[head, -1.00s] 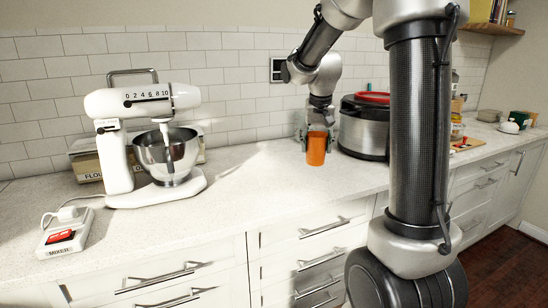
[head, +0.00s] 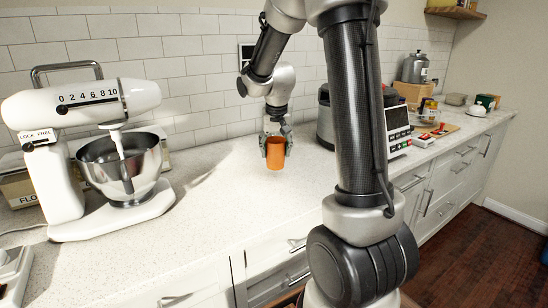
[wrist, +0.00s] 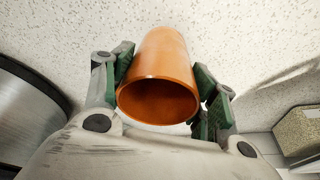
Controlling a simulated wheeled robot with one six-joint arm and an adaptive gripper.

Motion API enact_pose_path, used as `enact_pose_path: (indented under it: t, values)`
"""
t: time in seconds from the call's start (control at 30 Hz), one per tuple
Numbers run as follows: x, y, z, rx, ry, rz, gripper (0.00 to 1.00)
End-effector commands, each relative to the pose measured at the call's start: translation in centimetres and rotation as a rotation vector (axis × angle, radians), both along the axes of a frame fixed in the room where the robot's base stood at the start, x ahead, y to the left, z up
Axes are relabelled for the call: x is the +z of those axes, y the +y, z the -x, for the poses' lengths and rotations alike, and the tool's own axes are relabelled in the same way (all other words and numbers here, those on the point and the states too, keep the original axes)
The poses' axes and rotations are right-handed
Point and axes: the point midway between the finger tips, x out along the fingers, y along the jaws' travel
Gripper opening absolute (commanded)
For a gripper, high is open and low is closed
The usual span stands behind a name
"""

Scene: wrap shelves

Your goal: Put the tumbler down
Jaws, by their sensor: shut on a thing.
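The tumbler (head: 276,154) is a plain orange cup. In the head view it is upright over the bare white speckled counter (head: 225,205), between the mixer and the cooker. My gripper (head: 276,147) is shut on it, with one finger on each side. In the wrist view the tumbler (wrist: 160,80) lies between the green finger pads (wrist: 160,88), its open mouth toward the camera and empty inside. I cannot tell whether its base touches the counter.
A white stand mixer (head: 60,160) with a steel bowl (head: 122,170) stands at left. A dark and steel cooker (head: 326,120) stands right of the tumbler, partly behind my arm. Farther right are a small red-trimmed device (head: 421,140) and a board (head: 440,130). Counter around the tumbler is clear.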

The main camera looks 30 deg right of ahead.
Motion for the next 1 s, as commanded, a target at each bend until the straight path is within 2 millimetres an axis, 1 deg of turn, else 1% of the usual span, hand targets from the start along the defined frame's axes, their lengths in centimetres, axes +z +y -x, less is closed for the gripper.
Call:
enact_pose_path:
  t: [0.03, 0.1, 0.2, 0.57, 0.6, 0.67, 0.7, 1.0]
  values:
    - [-1.0, 0.0, 0.1, -0.001, 0.005, -0.001, 0.34]
    - [-2.0, 0.0, 0.1, 0.000, 0.005, 0.000, 0.34]
    - [-3.0, 0.0, 0.1, 0.001, 0.003, 0.000, 0.34]
    - [-3.3, 0.0, 0.0, 0.000, 0.001, 0.000, 0.34]
    - [-3.3, 0.0, 0.0, 0.000, 0.001, 0.000, 0.62]
    - [-3.3, 0.0, 0.0, 0.000, 0.001, 0.000, 0.72]
    - [-3.3, 0.0, 0.0, 0.000, 0.001, 0.000, 0.80]
    - [-3.3, 0.0, 0.0, 0.000, 0.001, 0.000, 0.80]
